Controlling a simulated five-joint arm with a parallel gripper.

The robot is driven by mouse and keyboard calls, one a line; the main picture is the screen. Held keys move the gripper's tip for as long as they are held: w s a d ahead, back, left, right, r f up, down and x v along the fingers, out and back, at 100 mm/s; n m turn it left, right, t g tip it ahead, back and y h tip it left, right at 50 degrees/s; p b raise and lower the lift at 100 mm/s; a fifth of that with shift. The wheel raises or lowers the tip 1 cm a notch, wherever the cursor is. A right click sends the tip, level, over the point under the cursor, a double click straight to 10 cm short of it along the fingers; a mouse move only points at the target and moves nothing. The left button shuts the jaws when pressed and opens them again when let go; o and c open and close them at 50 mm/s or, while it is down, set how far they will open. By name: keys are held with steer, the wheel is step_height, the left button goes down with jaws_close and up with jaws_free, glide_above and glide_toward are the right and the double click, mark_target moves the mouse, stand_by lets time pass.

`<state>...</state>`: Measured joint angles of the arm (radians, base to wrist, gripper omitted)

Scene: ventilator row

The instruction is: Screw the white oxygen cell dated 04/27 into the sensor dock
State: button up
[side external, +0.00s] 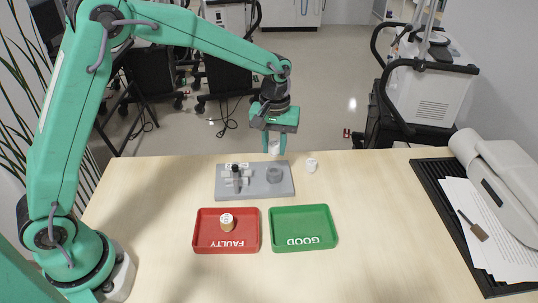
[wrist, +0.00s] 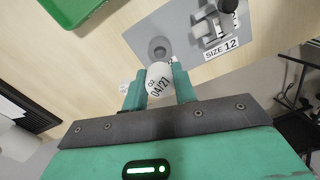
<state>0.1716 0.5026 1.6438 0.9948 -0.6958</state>
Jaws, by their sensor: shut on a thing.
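My gripper (side external: 274,148) is shut on a white cylindrical oxygen cell (wrist: 158,82). Its label reads "O2 04/27" in the wrist view, where it sits between my two green fingers. The grey sensor dock plate (side external: 250,191) lies on the table. Its round socket (side external: 274,175) is on the plate's right part and looks empty in the wrist view (wrist: 158,48). In the side view the held cell is above and slightly behind the socket, apart from it. A second white cell (side external: 311,165) stands on the table right of the dock; its date is not readable.
A fixture with a dark upright part (side external: 236,178) occupies the dock's left part. In front are a red FAULTY tray (side external: 205,238) holding a tan-topped cell (side external: 227,222) and an empty green GOOD tray (side external: 303,228). A black grate with papers and white equipment (side external: 500,225) lies far right.

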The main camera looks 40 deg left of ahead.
mark_target(274, 155)
steer(key=shift+f, duration=1.8)
steer(key=shift+f, duration=1.15)
stand_by(1.6)
steer(key=o, duration=0.8)
steer(key=shift+o, duration=0.2)
steer(key=shift+r, duration=0.7)
steer(key=c, duration=0.9)
